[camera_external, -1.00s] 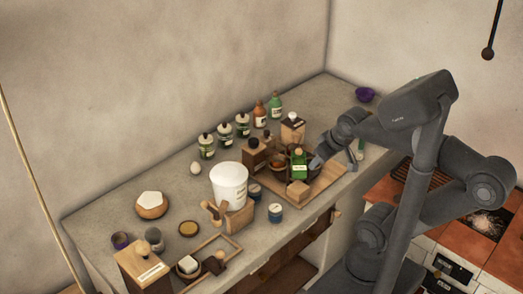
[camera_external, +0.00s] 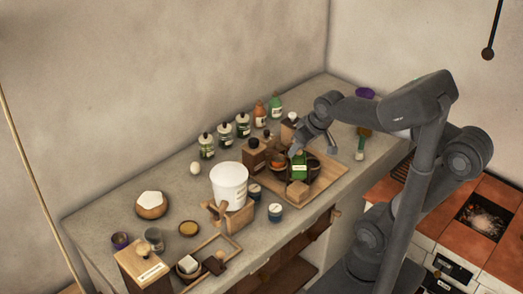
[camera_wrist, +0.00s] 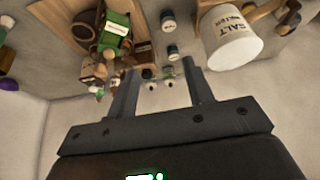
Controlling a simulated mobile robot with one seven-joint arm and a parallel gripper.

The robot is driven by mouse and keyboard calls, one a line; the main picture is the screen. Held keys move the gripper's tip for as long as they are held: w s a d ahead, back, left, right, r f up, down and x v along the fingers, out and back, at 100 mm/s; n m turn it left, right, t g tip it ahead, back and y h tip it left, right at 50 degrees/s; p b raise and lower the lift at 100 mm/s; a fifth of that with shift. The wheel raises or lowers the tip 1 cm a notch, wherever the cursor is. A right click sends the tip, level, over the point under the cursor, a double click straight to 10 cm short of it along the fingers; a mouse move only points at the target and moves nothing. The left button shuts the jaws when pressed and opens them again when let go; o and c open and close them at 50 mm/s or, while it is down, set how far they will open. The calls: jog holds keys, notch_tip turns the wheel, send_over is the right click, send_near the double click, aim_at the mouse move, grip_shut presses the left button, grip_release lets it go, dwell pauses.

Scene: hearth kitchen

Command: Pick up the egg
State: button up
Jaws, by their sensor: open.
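The white salt bucket (camera_external: 229,187) stands between the egg and the counter's front. Dark bottles (camera_external: 207,146) stand right of the egg. The counter left of the egg is fairly clear.

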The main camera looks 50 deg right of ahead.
jog(key=w+a, duration=0.2)
jog(key=w, duration=1)
jog(key=n+g+y, duration=0.1)
jog(key=g+y, duration=0.1)
jog(key=y, duration=0.2)
send_over(197, 165)
jog(key=s+d, duration=0.3)
jog(key=d, duration=0.1)
notch_tip(197, 165, down, 19)
jog(key=x, duration=1)
jog(key=shift+w, duration=0.4)
jog(key=c, duration=0.5)
